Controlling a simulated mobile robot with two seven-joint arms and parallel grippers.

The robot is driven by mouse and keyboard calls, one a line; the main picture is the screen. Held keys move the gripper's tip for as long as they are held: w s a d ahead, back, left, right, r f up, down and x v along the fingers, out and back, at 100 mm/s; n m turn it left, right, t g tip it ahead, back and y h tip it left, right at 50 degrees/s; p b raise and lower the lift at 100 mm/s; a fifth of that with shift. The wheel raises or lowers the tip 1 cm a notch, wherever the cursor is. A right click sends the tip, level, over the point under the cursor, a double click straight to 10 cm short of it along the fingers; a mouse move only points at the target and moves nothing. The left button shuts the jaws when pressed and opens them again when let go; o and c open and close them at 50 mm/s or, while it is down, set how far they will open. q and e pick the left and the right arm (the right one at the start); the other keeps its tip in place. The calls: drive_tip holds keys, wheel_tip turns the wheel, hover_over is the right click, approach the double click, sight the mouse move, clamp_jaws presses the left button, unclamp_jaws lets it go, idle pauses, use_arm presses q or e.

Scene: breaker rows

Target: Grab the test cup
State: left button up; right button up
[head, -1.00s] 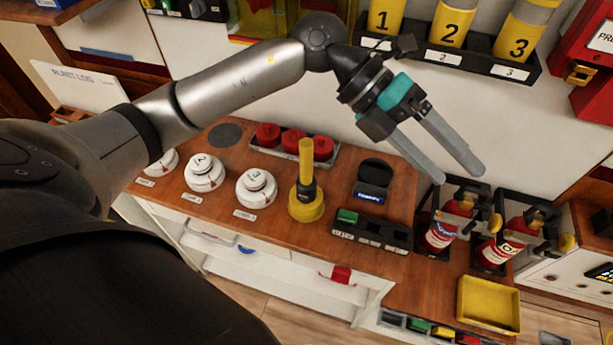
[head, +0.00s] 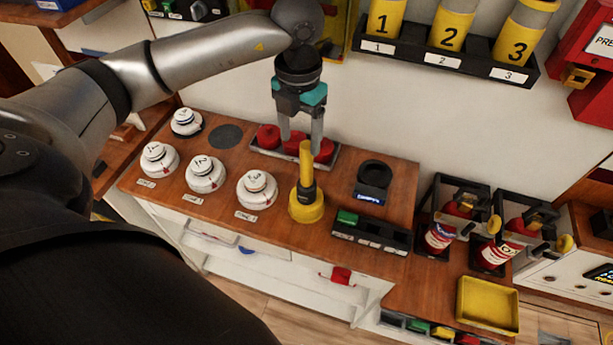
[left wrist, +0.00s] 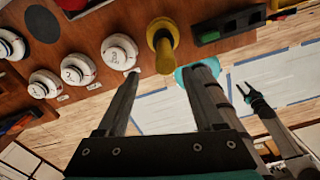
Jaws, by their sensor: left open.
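The test cup looks to be the yellow cup (head: 306,207) with a dark collar and an upright yellow handle, standing on the wooden bench. In the left wrist view the yellow cup (left wrist: 164,45) shows beyond the fingertips, between them. My left gripper (head: 301,142) is open and empty, pointing down. In the head view its fingers overlap the red items behind the handle; I see no contact with the cup. My right gripper is not in the head view.
Several white detectors (head: 205,174) stand left of the cup. A tray of red items (head: 267,137) is behind it. A black rack with a green block (head: 347,216) and a dark round stand (head: 373,182) are to its right. A yellow tray (head: 488,305) lies at front right.

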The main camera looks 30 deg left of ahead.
sight(306, 161)
use_arm(q)
wheel_tip(306, 161, down, 3)
drive_tip(key=shift+r, duration=0.15)
drive_tip(key=f, duration=0.2)
drive_tip(key=d+f+p, duration=0.1)
drive_tip(key=f, duration=0.1)
drive_tip(key=shift+w, duration=0.35)
drive_tip(key=shift+a+f, duration=0.1)
drive_tip(key=shift+f, duration=0.5)
clamp_jaws()
drive_tip(key=shift+r, duration=0.1)
idle(0.4)
